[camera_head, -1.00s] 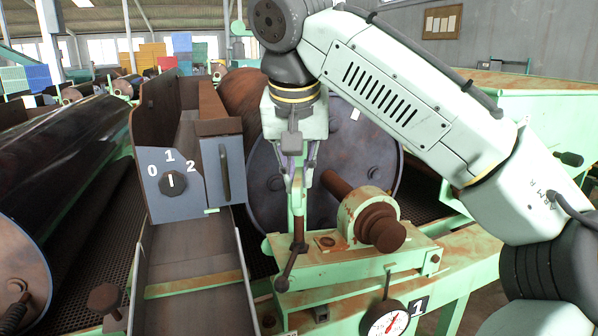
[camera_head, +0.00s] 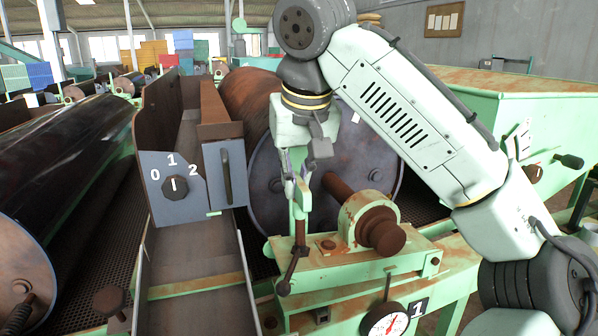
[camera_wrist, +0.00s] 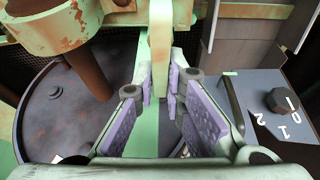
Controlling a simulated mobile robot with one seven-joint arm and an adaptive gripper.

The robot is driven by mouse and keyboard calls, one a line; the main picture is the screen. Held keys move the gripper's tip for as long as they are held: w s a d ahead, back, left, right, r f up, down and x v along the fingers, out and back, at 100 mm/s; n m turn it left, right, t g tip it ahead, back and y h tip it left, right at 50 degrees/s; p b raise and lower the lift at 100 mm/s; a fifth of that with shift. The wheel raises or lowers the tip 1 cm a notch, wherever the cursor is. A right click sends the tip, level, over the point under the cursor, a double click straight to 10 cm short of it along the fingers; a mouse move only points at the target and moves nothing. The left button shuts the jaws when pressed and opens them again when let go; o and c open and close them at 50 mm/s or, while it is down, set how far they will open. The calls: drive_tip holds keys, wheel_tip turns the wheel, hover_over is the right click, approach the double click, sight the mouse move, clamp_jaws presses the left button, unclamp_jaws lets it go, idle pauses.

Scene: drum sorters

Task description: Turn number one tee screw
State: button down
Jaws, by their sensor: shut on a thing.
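A rusty tee screw (camera_head: 293,268) with a slanted cross bar stands at the front left of the green bearing block (camera_head: 350,262). A light green upright piece (camera_head: 301,205) rises above it, apparently in line with the screw. My gripper (camera_head: 298,178) points down above the block and is shut on the top of this green piece. In the wrist view, the purple finger pads (camera_wrist: 165,85) lie on both sides of the green piece (camera_wrist: 160,50). The tee screw's rusty end is not visible in the wrist view. A number 1 plate (camera_head: 418,307) sits on the frame below.
A large rusty drum (camera_head: 265,185) and its shaft stand close behind my gripper. A grey switch panel (camera_head: 173,187) marked 0, 1, 2 is at left. A dial gauge (camera_head: 386,320) hangs in front. A green bin (camera_head: 530,100) stands at right.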

drive_tip(key=n, duration=0.1)
drive_tip(key=n+y, duration=0.1)
drive_tip(key=n, duration=0.1)
drive_tip(key=shift+s+a+n+g, duration=0.1)
drive_tip(key=shift+a+n+g, duration=0.2)
drive_tip(key=shift+n, duration=0.1)
drive_tip(key=n+g, duration=0.1)
drive_tip(key=n, duration=0.2)
drive_tip(key=n+g+y, duration=0.1)
drive_tip(key=n, duration=0.2)
drive_tip(key=s+n+y, duration=0.1)
drive_tip(key=n, duration=0.2)
drive_tip(key=shift+a+g, duration=0.3)
drive_tip(key=shift+g, duration=0.1)
drive_tip(key=shift+n, duration=0.4)
drive_tip(key=c, duration=1.8)
unclamp_jaws()
drive_tip(key=shift+d, duration=0.15)
drive_tip(key=shift+o, duration=0.7)
drive_tip(key=shift+s, duration=0.1)
drive_tip(key=v, duration=0.7)
drive_tip(key=shift+r, duration=0.25)
